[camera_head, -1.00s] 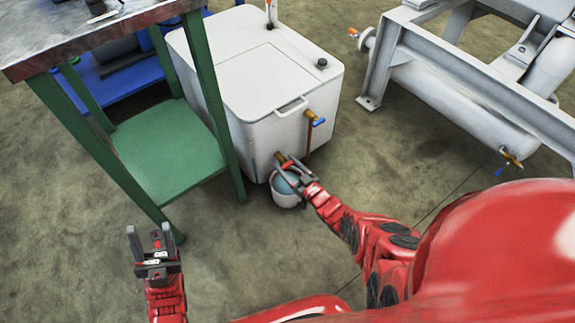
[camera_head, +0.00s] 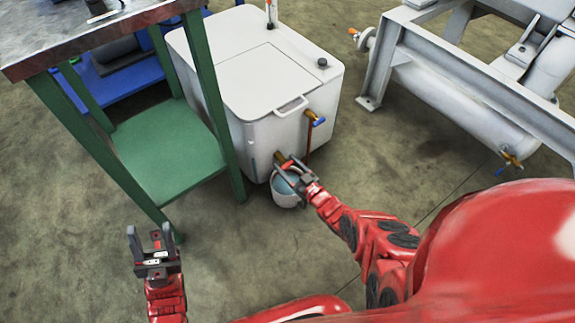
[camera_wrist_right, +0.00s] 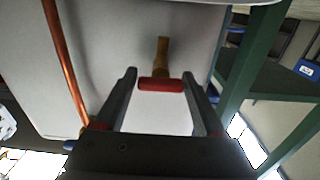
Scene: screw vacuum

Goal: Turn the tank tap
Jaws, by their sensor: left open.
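The tank is a large white box (camera_head: 262,85). Its lower brass tap (camera_wrist_right: 161,55) has a red handle (camera_wrist_right: 160,84) and sticks out low on the front, above a small white bucket (camera_head: 285,200). My right gripper (camera_head: 292,171) is at this tap. In the right wrist view my right gripper (camera_wrist_right: 159,74) has its fingers spread, one on each side of the red handle, with a narrow gap at each end. My left gripper (camera_head: 152,238) is open and empty at lower left, away from the tank.
A second tap with a blue handle (camera_head: 318,121) and a copper pipe (camera_wrist_right: 66,65) is beside the lower tap. A green-legged table (camera_head: 165,150) stands left of the tank. A grey metal frame (camera_head: 470,75) stands at right. Floor between is clear.

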